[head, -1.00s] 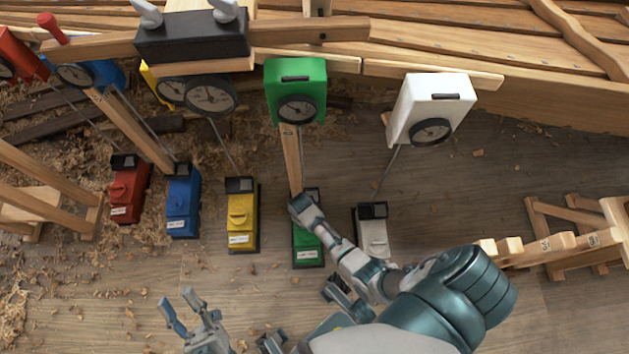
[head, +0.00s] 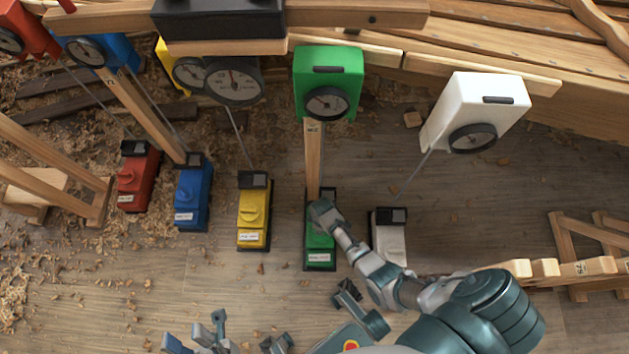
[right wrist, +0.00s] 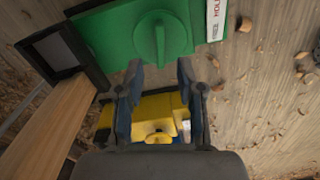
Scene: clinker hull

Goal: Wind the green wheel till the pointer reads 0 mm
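The green wheel (right wrist: 157,38) is a round knob with a raised ridge on the green floor unit (head: 320,257). In the right wrist view it lies just beyond my right gripper (right wrist: 158,68), whose two fingers stand apart on either side of the ridge's line. I cannot tell whether they touch it. In the head view my right gripper (head: 323,211) covers the wheel from above. The green gauge box (head: 328,70) above has a round dial (head: 327,104); its pointer is too small to read. My left gripper (head: 197,335) is open and empty at the bottom edge.
Red (head: 137,180), blue (head: 193,200), yellow (head: 254,215) and white (head: 390,240) units stand beside the green one. A wooden post (head: 314,160) rises to the green gauge. Wooden trestles flank both sides; the planked hull (head: 500,45) fills the back.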

